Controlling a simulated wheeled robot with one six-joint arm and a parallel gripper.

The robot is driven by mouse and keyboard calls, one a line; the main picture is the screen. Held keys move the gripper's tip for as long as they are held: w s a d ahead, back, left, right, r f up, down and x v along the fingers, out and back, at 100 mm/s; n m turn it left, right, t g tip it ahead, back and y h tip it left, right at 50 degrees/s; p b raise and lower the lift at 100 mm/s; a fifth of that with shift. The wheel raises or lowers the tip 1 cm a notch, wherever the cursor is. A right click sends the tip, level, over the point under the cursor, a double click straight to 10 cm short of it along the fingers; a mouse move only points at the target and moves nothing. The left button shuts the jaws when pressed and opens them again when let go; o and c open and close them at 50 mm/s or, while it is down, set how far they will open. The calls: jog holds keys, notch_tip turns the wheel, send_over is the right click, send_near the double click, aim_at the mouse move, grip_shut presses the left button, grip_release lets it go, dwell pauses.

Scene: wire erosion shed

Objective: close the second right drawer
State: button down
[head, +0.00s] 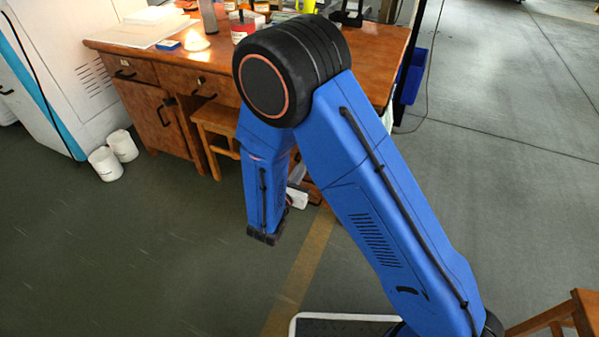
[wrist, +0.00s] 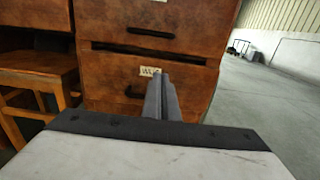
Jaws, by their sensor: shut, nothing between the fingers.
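In the wrist view, the brown wooden drawer stack fills the middle. An upper drawer (wrist: 190,25) has a dark handle. Below it, a lower drawer (wrist: 105,72) has a white label and a dark handle; a dark gap runs along its top edge. I cannot tell for sure which is the second right drawer, or how far the lower one stands out. My gripper (wrist: 162,82) is shut and empty, its fingers pointing at the lower drawer front, right of its handle; contact is unclear. In the head view, my arm hides the fingers and most of the drawer stack.
The desk (head: 395,45) carries papers, bottles and small items. A wooden stool (head: 218,118) stands under it, left of the drawers. A blue bin (head: 411,76) hangs at its right side. Open floor lies to the right.

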jog(key=x, duration=0.8)
jog(key=shift+w+d, duration=0.1)
jog(key=shift+w, duration=0.2)
jog(key=x, duration=0.3)
jog(key=shift+w+d, duration=0.15)
jog(key=shift+w, duration=0.65)
jog(key=shift+r, duration=0.1)
